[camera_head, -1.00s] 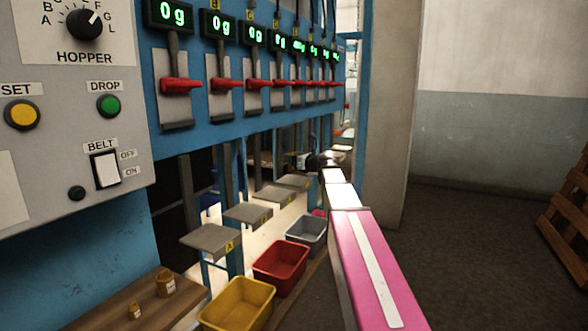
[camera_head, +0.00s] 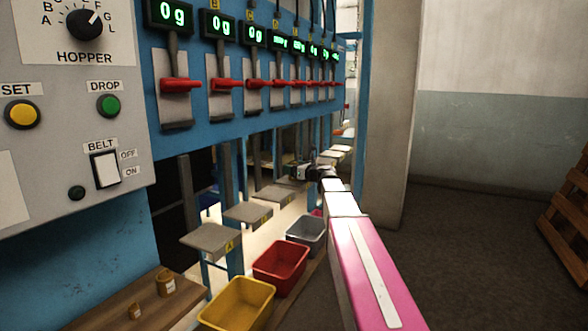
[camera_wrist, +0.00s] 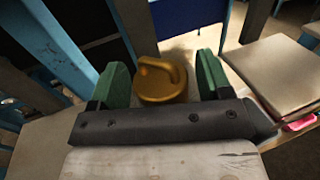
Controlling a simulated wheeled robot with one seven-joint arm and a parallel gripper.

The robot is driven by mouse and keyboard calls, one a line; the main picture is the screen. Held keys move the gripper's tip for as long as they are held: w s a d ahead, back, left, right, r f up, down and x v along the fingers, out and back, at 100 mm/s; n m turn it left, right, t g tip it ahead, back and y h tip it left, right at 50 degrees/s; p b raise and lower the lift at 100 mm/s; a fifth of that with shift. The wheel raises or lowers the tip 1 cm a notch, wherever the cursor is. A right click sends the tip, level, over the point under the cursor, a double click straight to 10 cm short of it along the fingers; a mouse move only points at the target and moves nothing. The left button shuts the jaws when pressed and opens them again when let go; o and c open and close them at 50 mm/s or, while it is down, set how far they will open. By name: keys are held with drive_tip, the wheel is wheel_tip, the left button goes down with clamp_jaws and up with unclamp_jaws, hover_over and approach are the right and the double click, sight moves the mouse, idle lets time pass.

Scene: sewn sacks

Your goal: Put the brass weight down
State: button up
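The brass weight (camera_wrist: 162,85), a round golden piece with a handle on top, stands between the two green fingers of my gripper (camera_wrist: 164,80) in the wrist view. Narrow gaps show on both sides of it, so the gripper is open around it. My dark gripper bar hides its near lower part, and what it rests on is mostly hidden. In the head view my gripper (camera_head: 302,172) is far down the row, by the scale pans, and the weight cannot be made out.
Grey scale pans, the nearest marked A (camera_head: 208,238), run under the blue panel of displays. The fourth display (camera_head: 279,43) shows a non-zero reading. Yellow (camera_head: 236,304), red (camera_head: 279,268) and grey (camera_head: 306,231) bins stand beside them. Another pan (camera_wrist: 278,70) is close right of my gripper.

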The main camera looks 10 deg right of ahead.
drive_tip(key=shift+r, duration=0.1)
drive_tip(key=v, duration=1.2)
